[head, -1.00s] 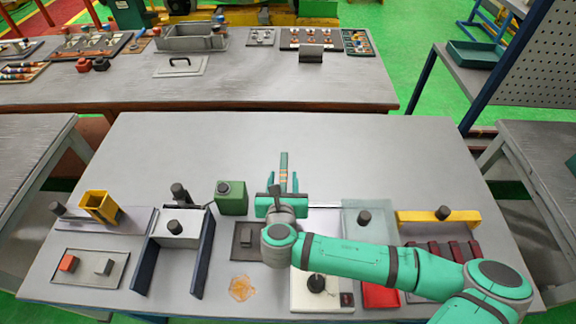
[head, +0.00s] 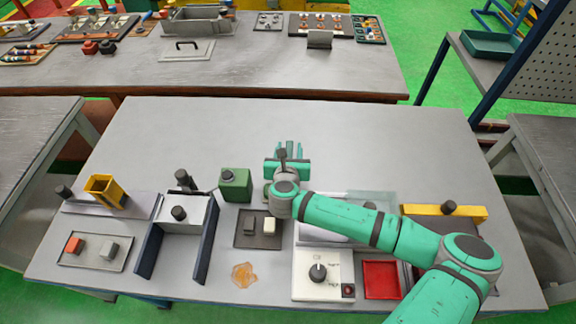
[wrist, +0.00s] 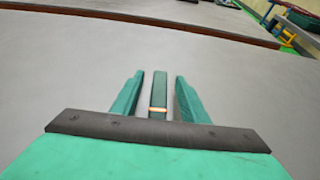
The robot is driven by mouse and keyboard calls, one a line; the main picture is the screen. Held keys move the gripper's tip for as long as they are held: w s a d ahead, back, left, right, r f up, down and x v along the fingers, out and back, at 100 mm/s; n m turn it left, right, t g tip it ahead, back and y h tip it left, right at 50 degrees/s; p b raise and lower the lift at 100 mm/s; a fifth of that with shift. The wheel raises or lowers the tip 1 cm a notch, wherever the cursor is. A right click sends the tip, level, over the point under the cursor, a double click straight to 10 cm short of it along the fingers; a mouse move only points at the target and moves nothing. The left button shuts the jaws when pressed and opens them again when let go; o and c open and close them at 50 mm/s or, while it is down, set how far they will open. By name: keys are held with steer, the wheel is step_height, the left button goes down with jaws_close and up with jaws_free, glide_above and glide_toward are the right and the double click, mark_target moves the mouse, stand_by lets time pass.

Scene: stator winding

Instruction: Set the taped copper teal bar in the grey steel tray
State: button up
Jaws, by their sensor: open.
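The teal bar with a copper-coloured tape band (wrist: 158,95) lies on the near table. In the wrist view it sits between the two teal fingers of my gripper (wrist: 159,77), with a gap on each side. My gripper (head: 291,147) is open and low over the table's middle in the head view, where it hides most of the bar. A high-walled grey steel tray (head: 197,25) stands on the far bench, well away from my gripper. It looks empty.
A green canister (head: 236,184) stands just left of my gripper. Blue-sided fixture, yellow block, white control box (head: 322,275) and red tray (head: 381,280) crowd the table's near side. The far half of the table is clear. A teal tray (head: 490,45) sits on a right shelf.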

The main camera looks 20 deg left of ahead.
steer(key=shift+w+a+f, duration=0.1)
steer(key=shift+w, duration=0.3)
steer(key=shift+c, duration=0.3)
jaws_close()
steer(key=shift+s+a, duration=0.1)
steer(key=shift+s, duration=0.1)
steer(key=shift+r, duration=0.2)
